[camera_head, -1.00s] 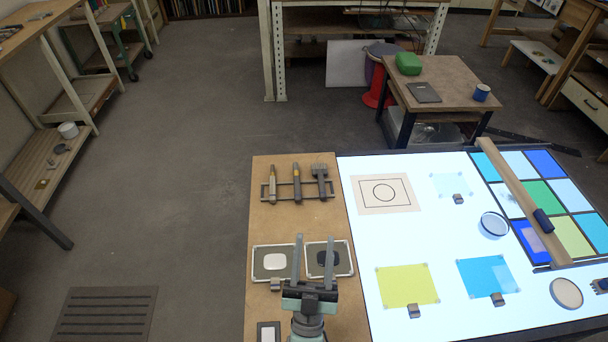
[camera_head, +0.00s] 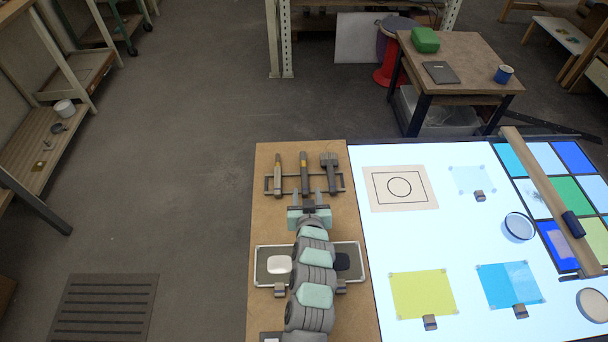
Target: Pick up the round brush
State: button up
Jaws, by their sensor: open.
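Three brushes lie side by side in a dark metal rack (camera_head: 337,190) on the brown board. The left brush (camera_head: 278,172) has a slim tan handle or head, the middle brush (camera_head: 304,172) is narrow and brown, and the right brush (camera_head: 329,172) has a wide, flat dark head. I cannot tell for certain which of the two narrow ones is the round brush. My gripper (camera_head: 308,195) is open and empty. Its fingers point toward the rack, just on its near side, roughly in line with the middle brush. Its height above the board is unclear.
Two framed trays with a white patch (camera_head: 279,264) and a dark patch (camera_head: 342,261) lie under my arm. The lit glass table to the right holds a circle drawing (camera_head: 399,188), coloured sheets and a wooden bar (camera_head: 545,195).

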aim_at(304, 175)
jog(key=b+x, duration=0.1)
jog(key=x, duration=0.3)
jog(key=shift+w, duration=0.4)
jog(key=shift+w+f, duration=0.15)
jog(key=shift+w, duration=0.05)
jog(key=b+x, duration=0.2)
jog(key=x, duration=0.2)
jog(key=shift+w+a, duration=0.15)
jog(key=shift+w, duration=0.1)
jog(key=shift+c, duration=0.4)
grip_shut()
